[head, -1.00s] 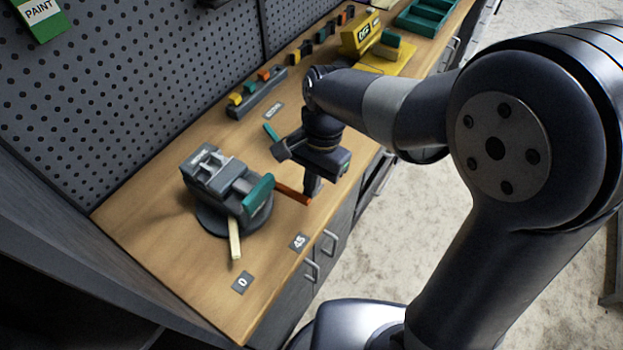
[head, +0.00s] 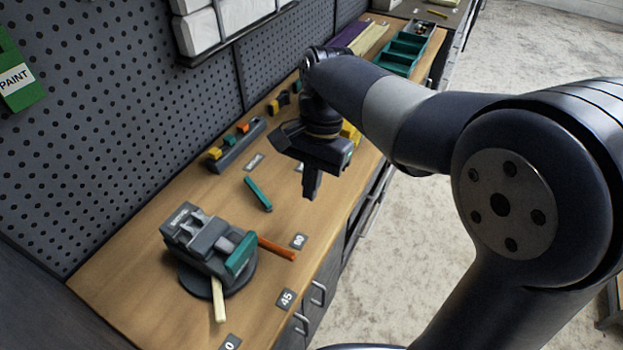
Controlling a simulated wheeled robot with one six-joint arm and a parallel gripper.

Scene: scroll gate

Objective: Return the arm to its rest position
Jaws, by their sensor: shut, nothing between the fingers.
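My gripper (head: 311,186) hangs from my dark arm, pointing down above the wooden workbench (head: 180,319). Its fingers are shut and hold nothing. A grey vise with a teal jaw (head: 209,241) stands on a round base to the lower left of my gripper, apart from it. A pale wooden strip (head: 219,299) sticks out from the vise toward the front. An orange-brown bar (head: 277,248) points right from the vise. A teal stick (head: 258,194) lies on the bench left of my gripper.
A grey rack with coloured pieces (head: 236,146) stands along the pegboard (head: 120,120). Behind my gripper a yellow object (head: 350,135) is mostly hidden. A green tray (head: 401,53) is farther back. Labels 45 (head: 286,298) and 90 (head: 299,241) mark the bench. Open floor lies right.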

